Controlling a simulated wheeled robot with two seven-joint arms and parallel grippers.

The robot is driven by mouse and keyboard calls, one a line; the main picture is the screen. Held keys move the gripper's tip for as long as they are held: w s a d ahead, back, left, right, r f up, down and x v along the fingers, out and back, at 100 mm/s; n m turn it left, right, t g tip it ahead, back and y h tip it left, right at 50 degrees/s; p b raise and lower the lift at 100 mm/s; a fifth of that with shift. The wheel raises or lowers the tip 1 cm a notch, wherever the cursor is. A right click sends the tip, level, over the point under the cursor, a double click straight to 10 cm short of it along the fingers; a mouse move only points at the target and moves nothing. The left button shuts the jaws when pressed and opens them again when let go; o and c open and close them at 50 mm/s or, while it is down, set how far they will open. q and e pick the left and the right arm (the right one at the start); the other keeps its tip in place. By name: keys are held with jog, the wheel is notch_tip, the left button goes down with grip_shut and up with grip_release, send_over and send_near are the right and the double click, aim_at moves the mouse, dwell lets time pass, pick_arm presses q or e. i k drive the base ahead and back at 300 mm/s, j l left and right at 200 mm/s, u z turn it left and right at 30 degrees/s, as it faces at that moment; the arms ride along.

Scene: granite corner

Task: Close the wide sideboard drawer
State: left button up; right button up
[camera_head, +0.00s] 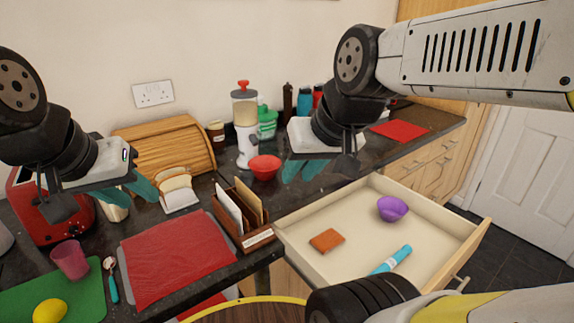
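The wide sideboard drawer (449,231) stands pulled out below the dark counter, right of centre, its front panel toward the lower right. In it lie a purple bowl (392,208), an orange-brown block (326,240) and a blue tube (393,260). My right gripper (304,170) hangs above the counter, behind and left of the drawer, its teal fingers apart and empty. My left gripper (128,192) is over the counter at the left, near the bread, its teal fingers apart and empty. Neither gripper touches the drawer. My own arm parts hide the drawer's near front corner.
The counter holds a red mat (175,258), a letter rack (243,217), a red bowl (264,168), a blender (245,128), a bread box (166,147) and a red toaster (52,222). A round wooden top (245,313) is at the bottom. Dark floor (507,236) is open at right.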

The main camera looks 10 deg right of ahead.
aim_at(441, 242)
jog(key=k+l, duration=0.2)
jog(key=z, duration=0.4)
jog(key=k+l+z, duration=0.1)
jog(key=z, duration=0.25)
jog(key=l+z, duration=0.15)
jog(key=z, duration=0.25)
jog(key=k+z, duration=0.1)
jog(key=z, duration=0.95)
